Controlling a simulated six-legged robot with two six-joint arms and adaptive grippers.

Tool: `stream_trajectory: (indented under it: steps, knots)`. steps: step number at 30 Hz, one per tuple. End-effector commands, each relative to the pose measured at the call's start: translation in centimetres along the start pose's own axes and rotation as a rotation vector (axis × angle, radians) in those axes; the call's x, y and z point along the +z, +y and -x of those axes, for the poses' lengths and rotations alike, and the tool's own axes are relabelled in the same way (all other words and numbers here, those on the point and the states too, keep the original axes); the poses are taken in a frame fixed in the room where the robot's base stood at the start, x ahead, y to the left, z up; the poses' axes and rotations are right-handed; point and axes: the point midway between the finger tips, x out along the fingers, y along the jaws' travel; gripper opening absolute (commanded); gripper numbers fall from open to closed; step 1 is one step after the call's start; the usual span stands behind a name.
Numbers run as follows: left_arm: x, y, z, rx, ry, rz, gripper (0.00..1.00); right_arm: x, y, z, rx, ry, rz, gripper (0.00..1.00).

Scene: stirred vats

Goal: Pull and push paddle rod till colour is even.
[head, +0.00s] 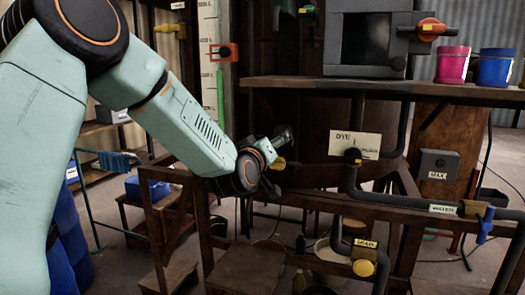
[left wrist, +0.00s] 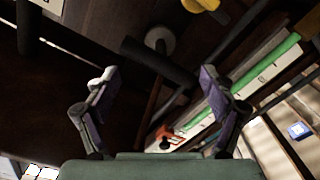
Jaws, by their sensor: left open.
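My left arm comes in from the left in the head view, and my left gripper (head: 277,150) is in front of the dark wooden vat (head: 318,118). A yellow knob shows beside the gripper. In the left wrist view the left gripper (left wrist: 158,80) has its two fingers spread apart with nothing held. A dark thick bar (left wrist: 158,62) with a pale round disc (left wrist: 160,40) lies beyond the fingertips; I cannot tell if it is the paddle rod. The vat's contents and colour are hidden. My right gripper is not in view.
Dark pipes carry a WATER label (head: 443,209) and a blue valve (head: 485,225). A shelf (head: 400,90) holds pink (head: 453,64) and blue buckets (head: 495,67). A yellow knob (head: 363,267) is low down.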

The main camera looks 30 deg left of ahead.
Motion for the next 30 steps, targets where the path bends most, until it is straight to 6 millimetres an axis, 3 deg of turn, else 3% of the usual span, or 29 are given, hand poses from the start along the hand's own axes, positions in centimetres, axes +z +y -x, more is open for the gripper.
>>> stream_trajectory:
  steps: [6,12,30]
  knots:
    - [-0.1,0.0,3.6,0.0,-0.001,0.003,0.83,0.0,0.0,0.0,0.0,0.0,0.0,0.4]
    - [-0.1,0.0,5.9,0.001,0.001,0.002,0.83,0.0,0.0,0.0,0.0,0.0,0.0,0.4]
    - [-0.1,0.1,6.7,0.002,0.002,-0.001,0.83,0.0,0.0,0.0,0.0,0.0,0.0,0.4]
